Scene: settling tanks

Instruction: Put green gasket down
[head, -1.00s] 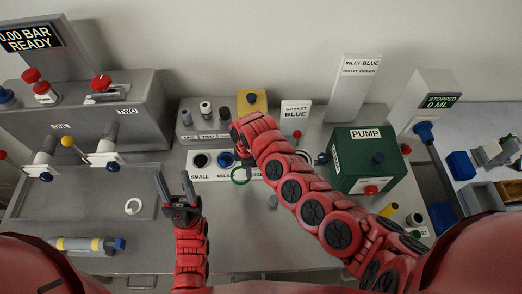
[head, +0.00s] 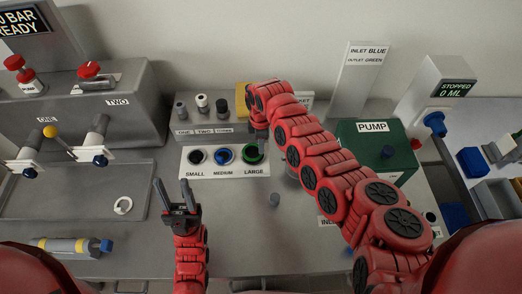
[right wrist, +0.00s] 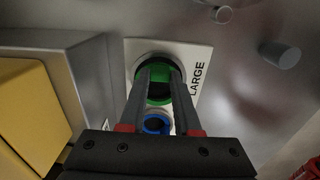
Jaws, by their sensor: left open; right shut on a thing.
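The green gasket (head: 252,153) is at the LARGE spot of the white SMALL/MEDIUM/LARGE board (head: 224,173). In the right wrist view the green gasket (right wrist: 154,74) is between the fingers of my right gripper (right wrist: 158,80), which is shut on it, over a dark round spot beside the LARGE label. I cannot tell whether the gasket touches the board. In the head view my right arm partly hides the gripper. A blue ring (head: 223,154) is at MEDIUM and a dark ring (head: 197,156) at SMALL. My left gripper (head: 171,190) is open and empty, left of the board.
A grey block with several knobs (head: 201,129) stands behind the board. The green PUMP box (head: 378,152) is to the right, beyond my right arm. A white ring (head: 123,205) lies in the grey tray at left. The bench in front of the board is mostly clear.

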